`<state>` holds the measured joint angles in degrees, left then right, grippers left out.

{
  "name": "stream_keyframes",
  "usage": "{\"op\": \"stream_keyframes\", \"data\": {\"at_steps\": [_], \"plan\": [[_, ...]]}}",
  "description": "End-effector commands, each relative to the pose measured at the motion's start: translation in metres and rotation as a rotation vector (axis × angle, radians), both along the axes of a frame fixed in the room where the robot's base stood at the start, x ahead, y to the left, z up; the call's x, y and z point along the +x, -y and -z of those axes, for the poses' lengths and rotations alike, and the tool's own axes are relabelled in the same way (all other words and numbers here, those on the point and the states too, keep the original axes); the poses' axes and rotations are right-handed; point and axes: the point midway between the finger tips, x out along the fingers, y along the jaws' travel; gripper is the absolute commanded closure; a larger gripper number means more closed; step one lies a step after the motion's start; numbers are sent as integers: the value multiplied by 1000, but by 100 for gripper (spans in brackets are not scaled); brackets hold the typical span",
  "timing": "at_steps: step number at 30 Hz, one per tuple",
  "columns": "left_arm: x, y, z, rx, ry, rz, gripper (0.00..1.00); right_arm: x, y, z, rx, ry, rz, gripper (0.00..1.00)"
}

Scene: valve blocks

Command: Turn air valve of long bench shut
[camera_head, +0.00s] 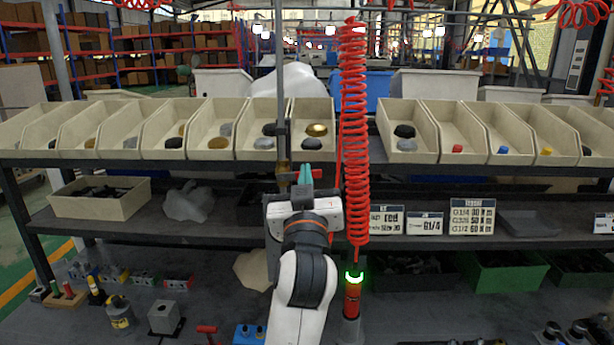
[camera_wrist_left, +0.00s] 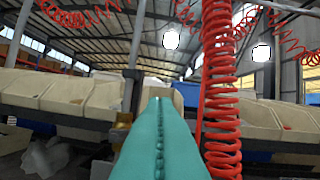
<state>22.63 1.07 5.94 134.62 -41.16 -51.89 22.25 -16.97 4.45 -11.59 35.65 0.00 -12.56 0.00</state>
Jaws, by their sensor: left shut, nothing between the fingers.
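A grey vertical pipe (camera_head: 281,80) comes down in front of the long bench and carries a small brass-coloured fitting (camera_head: 283,166), which looks like the air valve. The fitting also shows in the left wrist view (camera_wrist_left: 121,127), just left of my fingers. My left gripper (camera_head: 305,172) has teal fingers pressed together and empty. It is at shelf height, just right of the fitting, with a small gap in the picture; I cannot tell whether they touch. A small red piece (camera_head: 317,173) shows right beside the fingers; I cannot tell whether it is the valve's handle. My right gripper is out of view.
A red coiled hose (camera_head: 355,140) hangs close to the right of my left gripper, above a red-and-black tool with a green-lit ring (camera_head: 353,285). A row of beige bins (camera_head: 212,145) lines the upper shelf. Valve blocks and small parts lie on the bench top (camera_head: 215,290).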

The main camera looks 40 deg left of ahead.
Motion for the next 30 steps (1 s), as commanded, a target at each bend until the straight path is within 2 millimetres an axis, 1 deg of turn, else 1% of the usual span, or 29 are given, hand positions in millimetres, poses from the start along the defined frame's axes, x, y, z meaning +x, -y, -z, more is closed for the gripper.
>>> {"op": "stream_keyframes", "data": {"at_steps": [1,4,10,12,15,18,23,30], "plan": [[8,-7,-9,5,-3,-2,100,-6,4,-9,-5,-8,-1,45],[25,-20,-17,4,-4,-3,100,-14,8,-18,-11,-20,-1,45],[55,-46,-29,2,-3,-1,100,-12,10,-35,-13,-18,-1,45],[56,-43,-11,-1,-8,1,100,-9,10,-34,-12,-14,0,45],[56,-42,3,0,-6,1,100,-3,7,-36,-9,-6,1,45],[56,-41,11,1,-4,0,100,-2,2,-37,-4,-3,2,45],[56,-40,16,0,-1,1,100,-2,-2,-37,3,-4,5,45],[56,-40,16,0,-1,1,100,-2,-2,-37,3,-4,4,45]]}}
